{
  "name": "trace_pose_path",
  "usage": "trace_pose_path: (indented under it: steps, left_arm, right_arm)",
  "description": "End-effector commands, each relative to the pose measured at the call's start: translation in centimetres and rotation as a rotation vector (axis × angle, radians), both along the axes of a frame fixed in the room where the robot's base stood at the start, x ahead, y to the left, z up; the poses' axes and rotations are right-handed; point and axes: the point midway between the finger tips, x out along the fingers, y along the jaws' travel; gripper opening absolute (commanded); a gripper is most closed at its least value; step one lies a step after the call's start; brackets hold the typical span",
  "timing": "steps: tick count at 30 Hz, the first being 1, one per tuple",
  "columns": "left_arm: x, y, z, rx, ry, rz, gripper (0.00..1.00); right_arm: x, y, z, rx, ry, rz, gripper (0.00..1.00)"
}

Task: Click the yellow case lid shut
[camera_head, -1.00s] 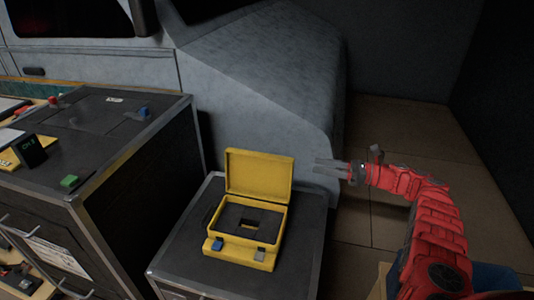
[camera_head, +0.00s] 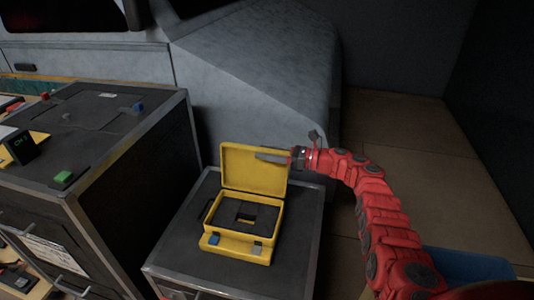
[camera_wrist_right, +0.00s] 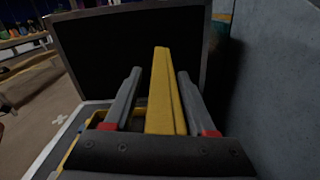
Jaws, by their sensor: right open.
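The yellow case (camera_head: 205,232) stands open on a low black case with metal edges. Its lid (camera_head: 238,166) stands up at the back, roughly upright. Dark foam with a cutout fills the base, and a blue latch (camera_head: 214,239) and a grey latch (camera_head: 257,248) sit on the front. My right gripper (camera_head: 268,157) is at the lid's upper right side, its fingers partly overlapping the lid. In the right wrist view, my right gripper (camera_wrist_right: 160,75) is open, with the yellow lid's edge (camera_wrist_right: 162,100) between its two fingers and dark gaps on both sides. My left gripper is not in view.
The low black case (camera_head: 190,270) has bare top around the yellow case. A taller black case (camera_head: 110,150) with metal edges stands to the left, carrying a green block (camera_head: 64,178). A grey van-like body (camera_head: 260,80) rises behind.

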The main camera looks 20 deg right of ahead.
Motion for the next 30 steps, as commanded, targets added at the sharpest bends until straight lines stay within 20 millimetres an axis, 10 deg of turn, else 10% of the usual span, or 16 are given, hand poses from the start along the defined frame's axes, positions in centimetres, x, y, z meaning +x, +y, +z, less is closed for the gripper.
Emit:
trace_pose_path:
  steps: [4,14,30]
  left_arm:
    - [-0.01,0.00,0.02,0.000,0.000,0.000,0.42]
    - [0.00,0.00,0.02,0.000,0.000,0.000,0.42]
    - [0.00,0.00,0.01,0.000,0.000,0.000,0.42]
  right_arm:
    - [-0.02,-0.01,0.01,0.000,0.000,0.000,0.56]
    - [-0.04,-0.02,-0.01,0.000,0.000,0.001,0.00]
    - [-0.05,-0.01,-0.04,0.000,0.001,0.001,0.00]
